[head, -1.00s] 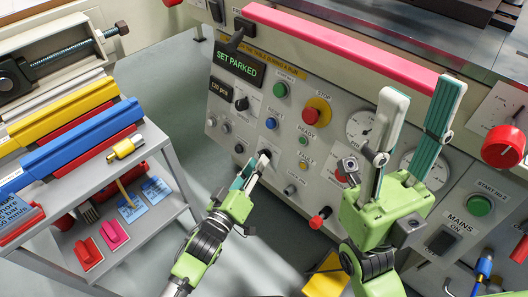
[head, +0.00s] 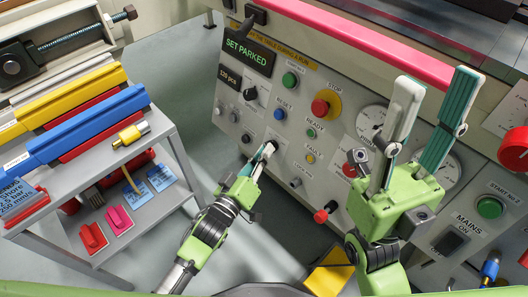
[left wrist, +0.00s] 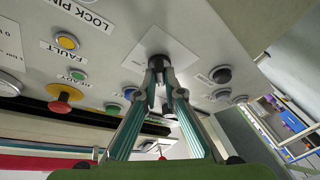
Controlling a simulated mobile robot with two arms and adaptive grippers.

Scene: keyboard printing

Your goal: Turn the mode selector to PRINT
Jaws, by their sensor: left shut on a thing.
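My left gripper (head: 264,154) is at the grey control panel (head: 268,186). Its fingers are shut on a black knob (left wrist: 156,42), which sits on a pale square plate in the left wrist view. The fingers partly cover this knob, and I cannot read its label or pointer. A second black knob (head: 250,94) is higher on the panel, under the "SET PARKED" display (head: 247,53); I cannot read its label either. My right gripper (head: 436,88) is open and empty, fingers up, in front of the panel's gauges.
Around the held knob are a blue reset button (head: 281,115), a red stop button (head: 320,108) on yellow, and a red-tipped lever (head: 322,215). A pink-red rail (head: 370,42) runs above the panel. A grey shelf cart (head: 165,207) stands left, with open floor between.

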